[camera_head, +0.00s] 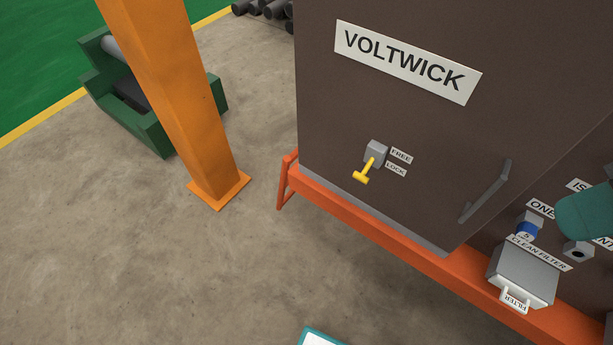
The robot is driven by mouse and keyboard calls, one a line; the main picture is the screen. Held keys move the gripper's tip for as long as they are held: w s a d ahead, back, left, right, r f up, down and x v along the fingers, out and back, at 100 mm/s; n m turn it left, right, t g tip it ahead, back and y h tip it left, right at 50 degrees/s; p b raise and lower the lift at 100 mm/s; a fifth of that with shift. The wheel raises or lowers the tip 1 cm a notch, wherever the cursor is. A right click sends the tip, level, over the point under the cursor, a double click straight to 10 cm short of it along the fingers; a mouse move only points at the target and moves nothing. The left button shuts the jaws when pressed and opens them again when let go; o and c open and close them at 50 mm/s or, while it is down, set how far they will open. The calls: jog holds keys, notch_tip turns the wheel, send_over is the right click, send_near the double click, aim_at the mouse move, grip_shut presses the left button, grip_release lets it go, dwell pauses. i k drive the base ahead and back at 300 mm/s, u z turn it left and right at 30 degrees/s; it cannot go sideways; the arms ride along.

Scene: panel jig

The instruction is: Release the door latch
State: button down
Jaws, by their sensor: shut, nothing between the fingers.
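The door latch (363,173) is a yellow T-shaped handle on a grey block (376,149), fixed to the dark brown cabinet door (430,130). The handle points down and slightly left. Beside the block are two small labels, FREE (401,156) above and LOCK (396,170) below. The handle's end is nearer the height of the LOCK label. The door looks closed, with a grey bar handle (485,192) at its right. My gripper is not in view. A rounded teal part at the right edge looks like my arm, well away from the latch.
A grey filter box (524,272) and a blue-banded knob (528,228) are right of the door. An orange rail (375,219) runs below it. An orange post (180,90) and a green stand (150,125) are at the left. The floor before the door is clear.

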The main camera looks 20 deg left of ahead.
aim_at(361, 178)
jog(key=z, duration=0.95)
jog(key=k, duration=1.2)
jog(key=u, duration=1.7)
